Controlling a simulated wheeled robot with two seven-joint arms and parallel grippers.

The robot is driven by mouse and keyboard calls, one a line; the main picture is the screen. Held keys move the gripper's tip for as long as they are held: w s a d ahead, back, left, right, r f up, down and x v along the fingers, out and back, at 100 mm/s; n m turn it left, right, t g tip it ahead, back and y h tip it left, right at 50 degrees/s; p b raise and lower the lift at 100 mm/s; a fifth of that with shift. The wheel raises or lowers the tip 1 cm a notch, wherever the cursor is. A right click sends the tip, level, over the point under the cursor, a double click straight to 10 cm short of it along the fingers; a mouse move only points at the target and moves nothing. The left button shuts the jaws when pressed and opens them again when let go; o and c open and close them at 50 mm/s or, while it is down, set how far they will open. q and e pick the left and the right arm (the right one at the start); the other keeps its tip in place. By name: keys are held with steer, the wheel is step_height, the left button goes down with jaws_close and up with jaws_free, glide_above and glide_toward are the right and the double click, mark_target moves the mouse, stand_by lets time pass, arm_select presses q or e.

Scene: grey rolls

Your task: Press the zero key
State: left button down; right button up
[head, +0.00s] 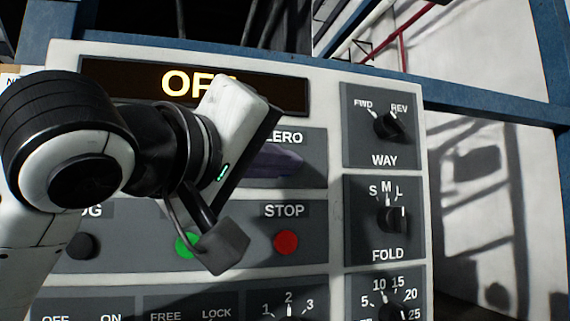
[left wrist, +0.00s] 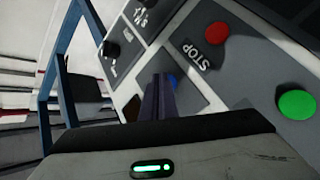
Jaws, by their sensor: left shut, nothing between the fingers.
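The control panel (head: 320,200) fills the middle of the head view. The ZERO label (head: 285,138) is partly covered by my left gripper (head: 298,161), whose dark fingers lie across the grey plate below it. The zero key is hidden behind the fingers in the head view. In the left wrist view a blue key (left wrist: 173,81) shows just beside the tips of my left gripper (left wrist: 161,78). The fingers are shut and empty. I cannot tell whether they touch the key. My right gripper is not in view.
The red STOP button (head: 286,243) and a green button (head: 187,245) sit below. The WAY knob (head: 391,125) and FOLD knob (head: 393,219) are to the right. A display (head: 285,95) partly covered by my gripper is above. Blue frame bars (head: 490,108) stand behind.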

arm_select(q)
steer(key=shift+w, duration=0.15)
stand_by(0.4)
steer(key=shift+s+d, duration=0.15)
steer(key=shift+s, duration=0.65)
steer(key=shift+s, duration=0.1)
steer(key=s, duration=0.1)
steer(key=s+d+b, duration=0.1)
steer(key=s, duration=0.2)
steer(key=shift+s+d+b, duration=0.3)
stand_by(0.6)
